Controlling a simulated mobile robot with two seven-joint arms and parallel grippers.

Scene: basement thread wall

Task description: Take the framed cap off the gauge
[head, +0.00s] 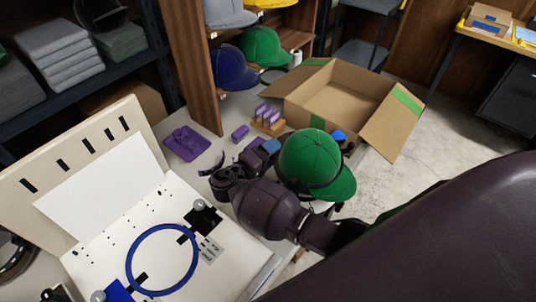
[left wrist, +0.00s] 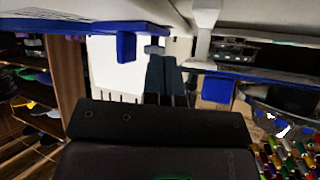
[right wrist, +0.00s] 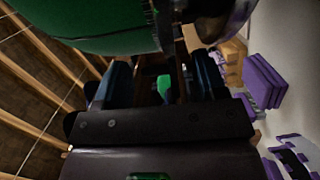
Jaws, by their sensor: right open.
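The green cap (head: 312,160), with a dark band around its lower edge, sits near the table's right side, beside the open box. What bears it is hidden by the cap and my right arm, so I cannot make out the gauge. My right gripper (head: 262,152) is open just left of the cap. In the right wrist view the fingers (right wrist: 160,85) are well apart, with the cap (right wrist: 90,25) close above them. My left gripper shows only in the left wrist view (left wrist: 163,75), its fingers together with nothing visible between them.
An open cardboard box (head: 345,100) stands behind the cap. A wooden block with purple pieces (head: 268,120) and a purple pad (head: 186,143) lie behind the gripper. A blue hoop (head: 133,262) lies on the white board at front left. Shelves (head: 205,70) with caps stand behind.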

